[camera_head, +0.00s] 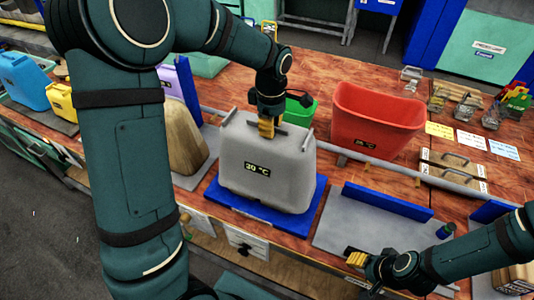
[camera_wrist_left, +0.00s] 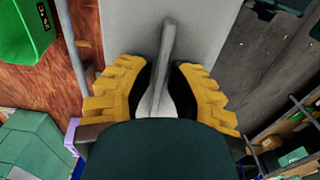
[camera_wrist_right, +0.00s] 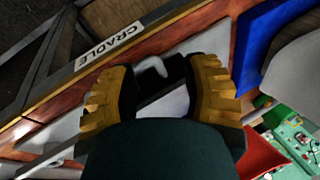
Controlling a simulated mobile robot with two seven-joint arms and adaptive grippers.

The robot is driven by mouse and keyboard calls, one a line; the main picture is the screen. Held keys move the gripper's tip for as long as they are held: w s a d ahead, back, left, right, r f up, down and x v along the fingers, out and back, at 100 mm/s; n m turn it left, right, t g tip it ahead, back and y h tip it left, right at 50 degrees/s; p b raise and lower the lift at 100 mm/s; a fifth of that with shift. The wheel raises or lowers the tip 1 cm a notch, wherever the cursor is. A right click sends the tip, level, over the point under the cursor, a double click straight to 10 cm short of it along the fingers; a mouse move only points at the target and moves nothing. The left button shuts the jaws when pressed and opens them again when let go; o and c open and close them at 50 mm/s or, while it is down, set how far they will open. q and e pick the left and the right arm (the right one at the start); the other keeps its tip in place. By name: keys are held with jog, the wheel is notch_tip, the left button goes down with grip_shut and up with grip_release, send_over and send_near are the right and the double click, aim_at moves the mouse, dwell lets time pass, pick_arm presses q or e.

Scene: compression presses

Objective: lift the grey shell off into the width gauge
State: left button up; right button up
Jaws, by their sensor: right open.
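The grey shell (camera_head: 265,172), marked 30 °C, stands upright on a blue base (camera_head: 262,217) in the head view. My left gripper (camera_head: 267,128) is at its top. In the left wrist view the yellow fingers (camera_wrist_left: 165,90) stand close on both sides of a thin grey handle bar (camera_wrist_left: 169,45). My right gripper (camera_head: 352,258) is open, low over the front of a grey plate (camera_head: 340,228) with a blue rail (camera_head: 388,202). A dark bar shows between its fingers (camera_wrist_right: 162,88). No label in view names the width gauge.
A red bin (camera_head: 375,118) and a green bin (camera_head: 301,110) stand behind the shell. A brown shell (camera_head: 188,140) is to its left. A long grey rail (camera_head: 400,173) runs behind the plate. A CRADLE label (camera_wrist_right: 109,43) is on the bench edge.

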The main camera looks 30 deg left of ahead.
pick_arm(q)
grip_shut()
jog(key=shift+r, duration=0.1)
jog(key=shift+w+r, duration=0.1)
jog(key=shift+r, duration=0.55)
notch_tip(320, 180, up, 27)
jog(key=p, duration=0.2)
jog(key=shift+f+p, duration=0.2)
jog(key=shift+p, duration=0.15)
